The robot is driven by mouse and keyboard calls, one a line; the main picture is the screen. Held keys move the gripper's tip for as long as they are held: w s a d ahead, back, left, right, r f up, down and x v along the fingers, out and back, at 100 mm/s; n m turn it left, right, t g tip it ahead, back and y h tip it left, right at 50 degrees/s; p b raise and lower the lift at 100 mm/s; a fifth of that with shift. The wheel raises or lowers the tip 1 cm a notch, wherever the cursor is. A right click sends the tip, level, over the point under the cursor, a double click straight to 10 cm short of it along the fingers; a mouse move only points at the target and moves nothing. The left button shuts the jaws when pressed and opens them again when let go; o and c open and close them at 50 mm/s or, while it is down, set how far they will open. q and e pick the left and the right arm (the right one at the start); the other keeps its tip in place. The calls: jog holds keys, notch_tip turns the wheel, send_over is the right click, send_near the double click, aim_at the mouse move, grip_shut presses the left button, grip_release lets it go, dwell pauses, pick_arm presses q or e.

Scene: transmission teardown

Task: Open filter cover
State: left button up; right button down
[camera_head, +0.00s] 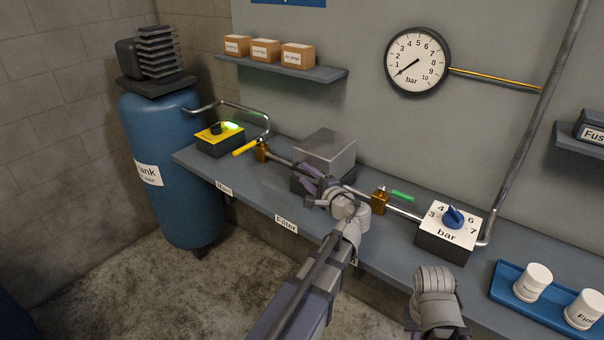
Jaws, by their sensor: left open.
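The filter is a box on the grey bench, above the "Filter" label (286,224). Its metallic grey cover (330,148) sits on a darker lower body, which is partly hidden behind my left gripper. The cover looks closed. My left gripper (308,178) is open at the front left of the filter, close to the cover's lower front edge. I cannot tell whether its fingers touch the cover. My right arm shows only as a link at the lower right, and its gripper does not show.
A yellow-handled valve (262,150) stands left of the filter, a green-handled valve (380,200) right of it. Farther right are the bar regulator (446,240) and a blue tray (510,310) with white containers. A blue tank (165,200) stands at left.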

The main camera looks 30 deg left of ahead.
pick_arm(q)
jog(key=shift+x, duration=1.5)
grip_shut()
dwell(0.4)
